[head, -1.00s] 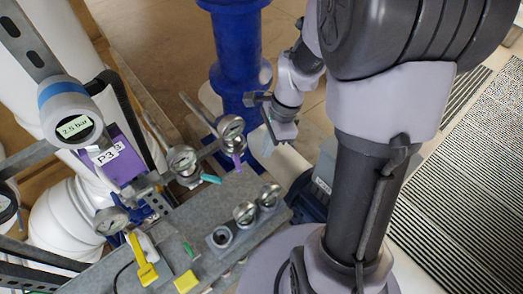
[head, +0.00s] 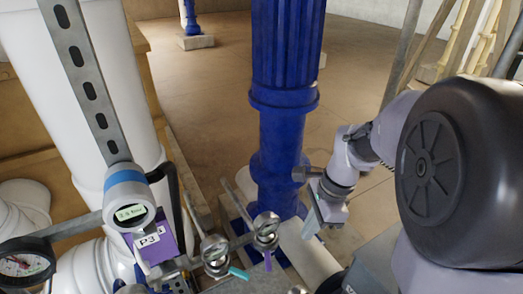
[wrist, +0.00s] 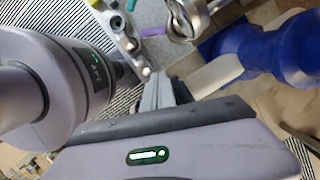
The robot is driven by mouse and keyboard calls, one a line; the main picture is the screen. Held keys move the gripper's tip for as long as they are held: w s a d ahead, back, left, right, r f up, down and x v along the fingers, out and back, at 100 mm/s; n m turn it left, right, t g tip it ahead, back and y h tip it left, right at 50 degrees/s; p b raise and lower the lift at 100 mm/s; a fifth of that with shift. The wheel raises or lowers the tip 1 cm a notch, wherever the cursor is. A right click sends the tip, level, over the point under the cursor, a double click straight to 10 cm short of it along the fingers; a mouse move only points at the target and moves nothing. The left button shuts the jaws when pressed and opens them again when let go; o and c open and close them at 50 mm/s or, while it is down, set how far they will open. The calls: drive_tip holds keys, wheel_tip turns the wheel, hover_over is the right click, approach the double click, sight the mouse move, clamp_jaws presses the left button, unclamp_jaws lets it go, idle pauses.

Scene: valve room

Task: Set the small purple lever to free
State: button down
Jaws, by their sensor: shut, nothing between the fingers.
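The fingers also show in the wrist view (wrist: 166,92), below the purple lever.
A thick blue pipe (head: 282,150) stands behind the gauges, close to my gripper. A white pipe (head: 85,90), a purple P3 sign (head: 155,242) and a digital gauge (head: 130,212) are at left. Open floor (head: 210,110) lies beyond.

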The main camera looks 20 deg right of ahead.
sight(268, 261)
drive_tip(key=s+a+f+n+t+b, duration=0.5)
drive_tip(key=s+a+f+n+b, duration=0.2)
drive_tip(key=s+a+n+b, duration=0.75)
drive_tip(key=w+d+r+m+g+h+p, duration=0.1)
drive_tip(key=w+d+r+m+g+p, duration=0.1)
drive_tip(key=w+d+r+m+p, duration=0.45)
drive_tip(key=w+d+r+m+g+y+p, duration=0.1)
drive_tip(key=w+d+m+g+p, duration=0.2)
drive_tip(key=w+d+m+p, duration=0.7)
drive_tip(key=s+a+f+n+b, duration=0.1)
drive_tip(key=s+a+f, duration=0.1)
drive_tip(key=a+f, duration=0.6)
drive_tip(key=shift+x, duration=1.25)
drive_tip(key=shift+a, duration=0.1)
